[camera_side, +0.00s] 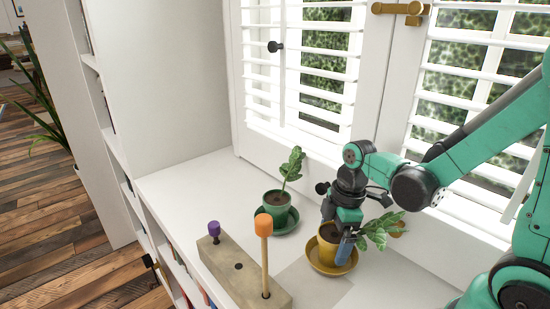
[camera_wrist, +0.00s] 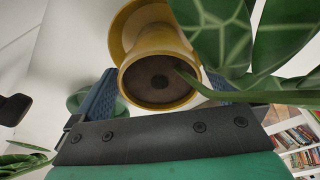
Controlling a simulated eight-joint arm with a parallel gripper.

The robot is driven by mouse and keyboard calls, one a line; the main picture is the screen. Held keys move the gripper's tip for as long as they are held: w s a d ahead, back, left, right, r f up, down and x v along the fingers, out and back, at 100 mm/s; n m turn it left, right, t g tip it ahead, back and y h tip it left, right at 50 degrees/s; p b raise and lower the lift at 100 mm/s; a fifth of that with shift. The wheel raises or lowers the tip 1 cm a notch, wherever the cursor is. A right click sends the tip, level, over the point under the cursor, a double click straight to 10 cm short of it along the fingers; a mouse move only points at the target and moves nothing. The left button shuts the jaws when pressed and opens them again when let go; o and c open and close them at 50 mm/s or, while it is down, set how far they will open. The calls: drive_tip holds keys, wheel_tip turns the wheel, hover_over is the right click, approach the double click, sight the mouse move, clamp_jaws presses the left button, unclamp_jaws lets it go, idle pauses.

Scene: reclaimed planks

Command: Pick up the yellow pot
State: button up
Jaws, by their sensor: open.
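The yellow pot (camera_side: 325,254) stands upright on a yellow saucer (camera_side: 345,271) on the white ledge, with dark soil and a leafy plant leaning right. My gripper (camera_side: 340,238) is down at the pot, with one blue finger in front of its side. In the wrist view the pot (camera_wrist: 152,47) lies between the two blue fingers of my gripper (camera_wrist: 160,76), one on each side. The jaws are open; whether either finger touches the pot cannot be told. Leaves hide part of the right finger.
A green pot (camera_side: 277,213) with a plant stands on a green saucer (camera_side: 285,228) behind left. A wooden block (camera_side: 235,265) with an orange-topped peg (camera_side: 264,225) and a purple knob (camera_side: 214,229) is front left. White shutters (camera_side: 300,75) rise behind the ledge.

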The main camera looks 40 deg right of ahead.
clamp_jaws()
idle(0.3)
drive_tip(key=shift+r, duration=0.15)
wheel_tip(320, 180, up, 23)
idle(1.0)
